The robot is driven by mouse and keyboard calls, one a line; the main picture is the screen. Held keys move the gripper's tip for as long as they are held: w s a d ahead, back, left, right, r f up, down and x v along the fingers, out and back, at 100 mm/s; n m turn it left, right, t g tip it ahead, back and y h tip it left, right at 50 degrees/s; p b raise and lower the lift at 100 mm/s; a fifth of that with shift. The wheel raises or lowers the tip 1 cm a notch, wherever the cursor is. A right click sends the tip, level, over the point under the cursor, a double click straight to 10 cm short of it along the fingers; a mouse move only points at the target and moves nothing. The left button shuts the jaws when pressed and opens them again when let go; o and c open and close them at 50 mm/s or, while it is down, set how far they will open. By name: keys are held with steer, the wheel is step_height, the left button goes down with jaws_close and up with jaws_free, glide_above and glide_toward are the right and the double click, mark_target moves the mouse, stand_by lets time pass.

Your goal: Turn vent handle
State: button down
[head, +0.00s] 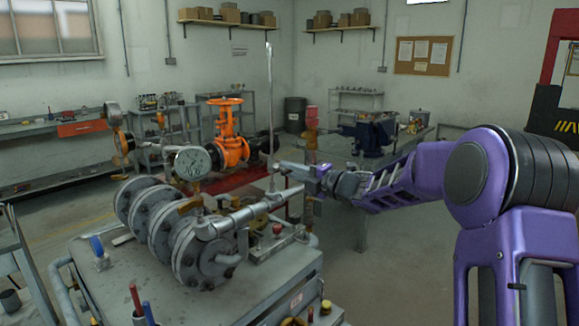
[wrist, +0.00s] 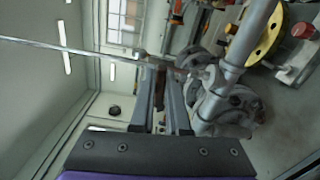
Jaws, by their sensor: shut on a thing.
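My gripper (head: 286,170) reaches in from the right to the foot of a thin upright silver rod (head: 269,105), above the pipework. In the wrist view my gripper (wrist: 162,72) has its two grey fingers on either side of a small brownish piece, which I take to be the vent handle (wrist: 160,78). The fingers are shut on it. The same rod (wrist: 70,46) runs left from near the fingertips there. In the head view the handle is hidden or too small to make out at the fingertips.
A silver pipe (head: 240,217) and grey flanged valve body (head: 170,235) lie just below and left of my gripper. A pressure gauge (head: 193,162) stands behind them. An orange valve (head: 229,135) is farther back. Open floor (head: 335,250) lies right of the skid.

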steer(key=shift+m, duration=0.6)
steer(key=shift+p, duration=0.3)
steer(key=c, duration=0.9)
jaws_free()
steer(key=shift+d, duration=0.1)
steer(key=v, duration=1.7)
steer(key=shift+b, duration=0.3)
steer(key=shift+s, duration=0.15)
